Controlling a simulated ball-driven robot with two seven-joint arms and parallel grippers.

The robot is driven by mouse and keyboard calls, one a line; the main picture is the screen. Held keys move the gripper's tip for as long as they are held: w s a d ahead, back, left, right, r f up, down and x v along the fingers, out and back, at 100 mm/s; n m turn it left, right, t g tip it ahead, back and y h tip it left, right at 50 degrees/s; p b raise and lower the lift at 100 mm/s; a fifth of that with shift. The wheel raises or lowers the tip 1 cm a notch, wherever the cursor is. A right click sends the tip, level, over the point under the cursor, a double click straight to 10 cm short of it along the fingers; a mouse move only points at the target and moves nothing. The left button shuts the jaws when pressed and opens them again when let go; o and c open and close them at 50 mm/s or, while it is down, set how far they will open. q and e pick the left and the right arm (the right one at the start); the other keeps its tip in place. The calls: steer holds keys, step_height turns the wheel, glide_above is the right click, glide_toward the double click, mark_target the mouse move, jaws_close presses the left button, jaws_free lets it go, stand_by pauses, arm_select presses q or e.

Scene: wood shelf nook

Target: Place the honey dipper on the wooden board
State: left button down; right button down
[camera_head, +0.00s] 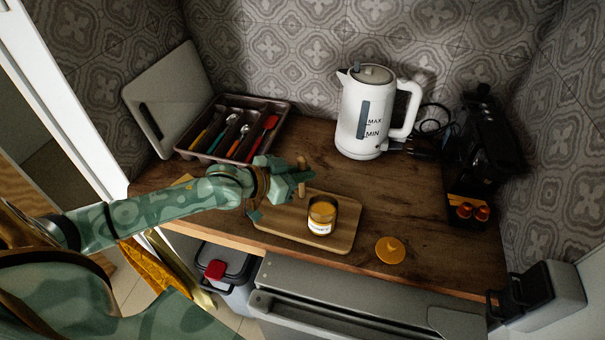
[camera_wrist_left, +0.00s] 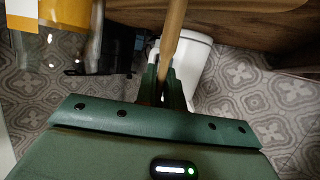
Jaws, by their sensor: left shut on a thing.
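The honey dipper (camera_head: 301,178) is a thin wooden stick, upright or nearly so in the head view. My left gripper (camera_head: 291,178) is shut on it, above the back part of the wooden board (camera_head: 340,239). In the left wrist view the pale dipper stick (camera_wrist_left: 172,32) runs up from between the fingers (camera_wrist_left: 164,84). I cannot tell whether its lower end touches the board. A honey jar (camera_head: 321,217) stands on the board, to the right and in front of the gripper. My right gripper is not in view.
A gold round lid (camera_head: 390,250) lies right of the board. A white kettle (camera_head: 368,118) stands behind, a cutlery tray (camera_head: 216,150) is back left and a black coffee machine (camera_head: 480,150) is at the right. The board's front left is bare.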

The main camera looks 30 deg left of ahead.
arm_select(q)
steer(key=c, duration=1.5)
jaws_free()
steer(key=shift+s+a+r, duration=0.15)
steer(key=shift+s+r, duration=0.05)
steer(key=shift+s, duration=0.05)
steer(key=p+v, duration=0.3)
steer(key=v, duration=0.8)
steer(key=shift+s+a+r+p, duration=0.1)
steer(key=shift+s+p, duration=0.1)
steer(key=shift+p, duration=0.2)
